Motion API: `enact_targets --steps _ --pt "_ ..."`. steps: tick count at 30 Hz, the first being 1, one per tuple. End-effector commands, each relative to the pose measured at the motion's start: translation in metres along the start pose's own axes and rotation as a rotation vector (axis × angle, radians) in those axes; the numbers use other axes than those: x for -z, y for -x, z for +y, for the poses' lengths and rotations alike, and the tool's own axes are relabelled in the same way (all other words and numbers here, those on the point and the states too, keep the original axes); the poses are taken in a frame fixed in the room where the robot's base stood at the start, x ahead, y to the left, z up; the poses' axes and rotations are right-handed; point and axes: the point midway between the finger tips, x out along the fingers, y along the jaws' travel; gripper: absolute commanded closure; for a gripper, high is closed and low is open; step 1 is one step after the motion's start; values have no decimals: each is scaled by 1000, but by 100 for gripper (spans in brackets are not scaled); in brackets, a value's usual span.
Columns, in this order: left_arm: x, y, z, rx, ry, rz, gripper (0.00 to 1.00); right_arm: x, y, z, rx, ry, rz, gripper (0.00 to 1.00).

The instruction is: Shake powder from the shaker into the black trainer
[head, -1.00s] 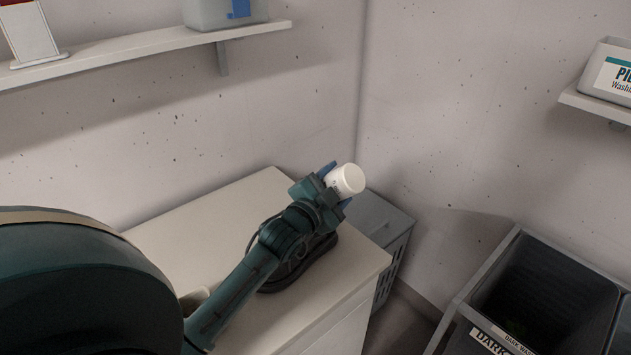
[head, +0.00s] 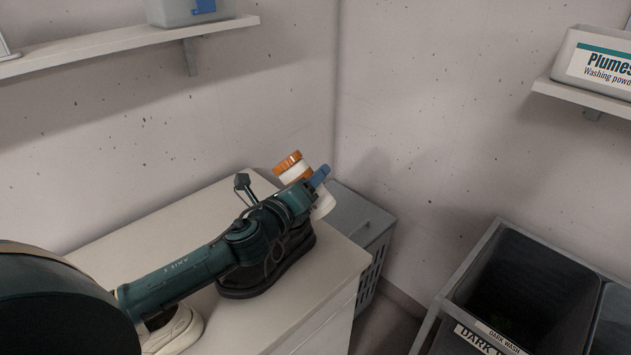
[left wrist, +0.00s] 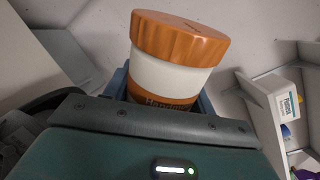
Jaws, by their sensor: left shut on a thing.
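The shaker (head: 291,166) is white with an orange lid and orange band. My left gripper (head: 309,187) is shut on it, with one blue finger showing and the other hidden. The shaker is tilted, its lid to the upper left and its white base to the lower right. In the left wrist view the shaker (left wrist: 175,72) stands between the fingers, lid at the top. The black trainer (head: 262,278) lies on the white counter, partly hidden behind and below my left gripper and forearm. I see no powder. My right gripper is not in view.
A light-coloured shoe (head: 178,332) is partly hidden by my left arm on the counter (head: 312,315). A grey basket (head: 362,225) stands beyond the counter's right end. Dark wash bins (head: 505,285) are at lower right. Shelves (head: 120,47) hang on the walls.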

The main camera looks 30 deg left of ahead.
Motion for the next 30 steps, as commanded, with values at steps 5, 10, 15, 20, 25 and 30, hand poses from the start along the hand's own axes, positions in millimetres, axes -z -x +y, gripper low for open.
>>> enact_targets --steps 5,10,15,20,25,30 --pt "-21 0 6 -2 -317 0 70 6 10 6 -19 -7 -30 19" --pt "-32 0 13 -1 -567 0 70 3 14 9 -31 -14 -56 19" --pt "-37 0 19 -1 -718 -1 70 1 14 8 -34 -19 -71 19" --pt "-38 0 21 0 -768 -1 70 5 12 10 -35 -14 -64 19" --pt "-34 2 20 2 -770 1 70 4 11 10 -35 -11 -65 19" --pt "-2 24 5 17 -770 15 70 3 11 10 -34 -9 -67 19"
